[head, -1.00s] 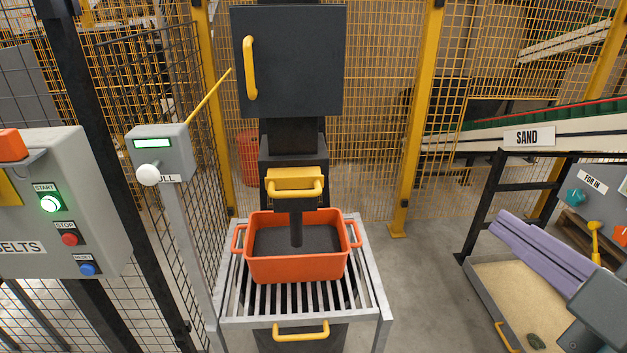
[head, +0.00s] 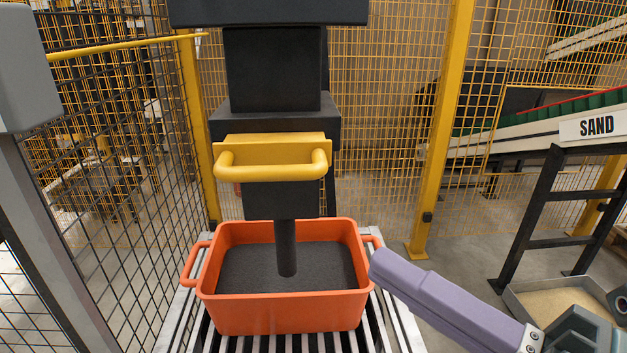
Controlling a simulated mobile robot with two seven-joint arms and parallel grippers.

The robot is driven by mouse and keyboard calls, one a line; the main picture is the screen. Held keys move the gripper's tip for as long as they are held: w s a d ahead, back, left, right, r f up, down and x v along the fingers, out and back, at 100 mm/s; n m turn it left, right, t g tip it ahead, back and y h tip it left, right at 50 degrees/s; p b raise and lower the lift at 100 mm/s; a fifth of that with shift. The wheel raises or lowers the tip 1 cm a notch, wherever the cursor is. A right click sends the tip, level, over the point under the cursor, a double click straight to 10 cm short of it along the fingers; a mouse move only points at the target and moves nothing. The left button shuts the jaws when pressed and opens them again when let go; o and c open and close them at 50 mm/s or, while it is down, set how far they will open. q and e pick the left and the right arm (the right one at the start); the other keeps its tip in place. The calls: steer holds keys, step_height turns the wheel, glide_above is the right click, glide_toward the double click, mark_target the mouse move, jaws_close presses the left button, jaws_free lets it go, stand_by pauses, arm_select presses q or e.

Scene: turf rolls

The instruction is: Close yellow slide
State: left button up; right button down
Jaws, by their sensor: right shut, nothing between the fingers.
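The yellow slide (head: 272,145) is a flat yellow plate with a bar handle, on the black hopper (head: 273,72) above the crate. Below it a dark spout or stream reaches down into the dark material in the orange crate (head: 285,309). My right gripper (head: 378,262) has purple fingers and is shut and empty. Its tips are by the crate's right side, below and to the right of the slide's handle, apart from it. My left gripper is not in view.
The crate stands on a slatted metal stand (head: 398,331). A grey post with a box (head: 22,75) is at the left. Mesh fence (head: 375,130) stands behind. A sand conveyor (head: 500,143) and a tray of sand (head: 565,305) are at the right.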

mark_target(295, 177)
steer(key=w+a, duration=0.1)
steer(key=w, duration=0.1)
steer(key=w+a+r, duration=0.1)
steer(key=w+a, duration=0.1)
steer(key=w, duration=0.1)
steer(key=w+a, duration=0.1)
steer(key=w, duration=0.1)
steer(key=shift+w+a+r+p, duration=0.3)
steer(key=shift+w+p, duration=0.05)
steer(key=shift+w, duration=0.45)
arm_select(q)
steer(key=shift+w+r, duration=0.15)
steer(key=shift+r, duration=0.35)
